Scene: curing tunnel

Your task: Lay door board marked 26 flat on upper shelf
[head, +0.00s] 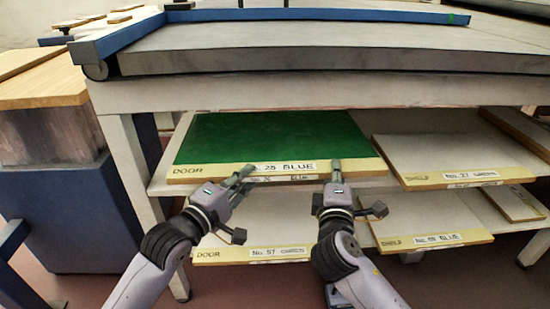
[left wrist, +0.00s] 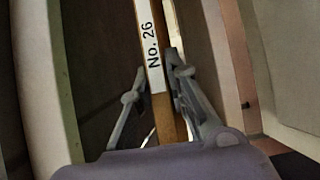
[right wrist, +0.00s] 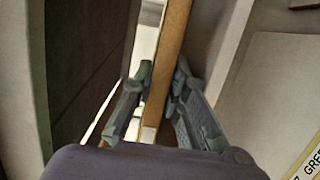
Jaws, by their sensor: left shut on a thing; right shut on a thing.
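The door board (head: 265,138) has a green top and a pale front strip reading DOOR and BLUE. It lies flat, or nearly so, over the left part of the upper shelf (head: 158,186). Its front-edge label reads No. 26 in the left wrist view (left wrist: 150,40). My left gripper (head: 243,178) is shut on the board's front edge, near the label. My right gripper (head: 336,180) is shut on the same edge further right, and the edge passes between its fingers in the right wrist view (right wrist: 160,90). The board's underside and rear contact are hidden.
Board No. 27 (head: 450,155) lies to the right on the upper shelf. Below are a DOOR board (head: 270,254) at left and a SHIELD board (head: 425,215) at right. The thick tabletop (head: 330,62) overhangs the shelf. A blue cabinet (head: 70,215) stands at left.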

